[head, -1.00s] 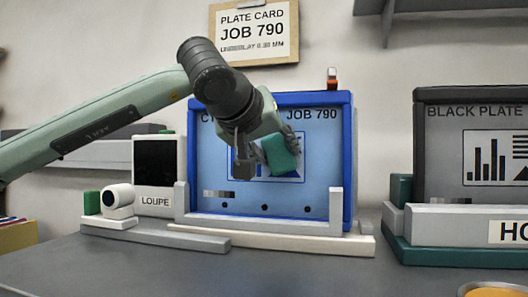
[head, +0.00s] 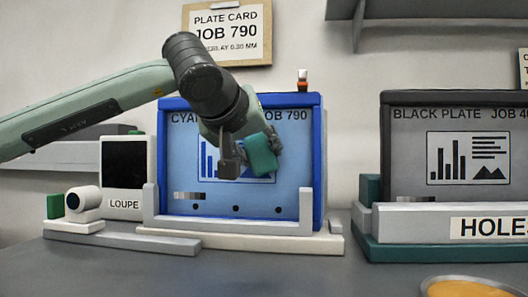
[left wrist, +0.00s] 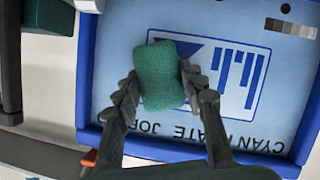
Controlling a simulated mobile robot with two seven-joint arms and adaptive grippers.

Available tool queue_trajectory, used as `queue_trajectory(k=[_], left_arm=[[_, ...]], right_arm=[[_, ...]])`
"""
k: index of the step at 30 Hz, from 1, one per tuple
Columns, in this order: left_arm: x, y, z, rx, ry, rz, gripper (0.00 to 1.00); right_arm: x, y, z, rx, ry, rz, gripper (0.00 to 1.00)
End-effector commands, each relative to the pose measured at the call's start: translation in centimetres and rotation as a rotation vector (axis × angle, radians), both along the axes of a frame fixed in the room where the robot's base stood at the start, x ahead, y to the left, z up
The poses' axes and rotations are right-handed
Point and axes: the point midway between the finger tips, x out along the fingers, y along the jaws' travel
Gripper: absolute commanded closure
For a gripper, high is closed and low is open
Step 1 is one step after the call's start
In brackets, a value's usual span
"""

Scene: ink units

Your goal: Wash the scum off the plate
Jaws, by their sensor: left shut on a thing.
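The cyan plate (head: 205,120) stands upright in a blue frame on a pale ledge, its face towards me. It also shows upside down in the left wrist view (left wrist: 118,40). My left gripper (head: 248,155) is in front of the plate, shut on a green sponge (head: 262,155). In the left wrist view the sponge (left wrist: 163,75) sits between the two fingers and covers part of the printed chart. I cannot tell whether it touches the plate. No scum is clearly visible, and the sponge and gripper hide part of the face. My right gripper is not in view.
A loupe stand (head: 123,175) and a small white cylinder (head: 82,198) stand to the left. A black plate (head: 410,145) in a dark frame stands to the right behind a grey rail (head: 410,218). An orange-filled dish (head: 465,288) is at front right. The front table is largely clear.

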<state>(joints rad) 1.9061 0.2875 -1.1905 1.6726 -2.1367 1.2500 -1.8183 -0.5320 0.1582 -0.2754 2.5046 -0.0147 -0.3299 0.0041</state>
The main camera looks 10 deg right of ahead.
Motion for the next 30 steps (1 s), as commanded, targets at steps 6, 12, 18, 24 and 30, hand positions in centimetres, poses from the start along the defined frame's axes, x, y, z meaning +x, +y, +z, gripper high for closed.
queue_trajectory(k=[6,12,18,24,30], left_arm=[[0.9,1.8,0.0,-0.001,0.001,0.004,0.83],[1.1,2.4,0.0,0.001,0.000,0.004,0.83],[1.7,4.0,0.0,0.000,0.001,0.007,0.83],[2.1,5.2,0.0,0.000,0.001,0.005,0.83],[2.4,5.8,0.0,0.000,0.000,0.003,0.83]], right_arm=[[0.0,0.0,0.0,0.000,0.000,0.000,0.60],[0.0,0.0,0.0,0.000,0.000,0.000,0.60],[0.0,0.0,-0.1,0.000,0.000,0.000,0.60],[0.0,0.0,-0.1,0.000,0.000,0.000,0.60],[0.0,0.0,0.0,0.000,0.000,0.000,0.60]])
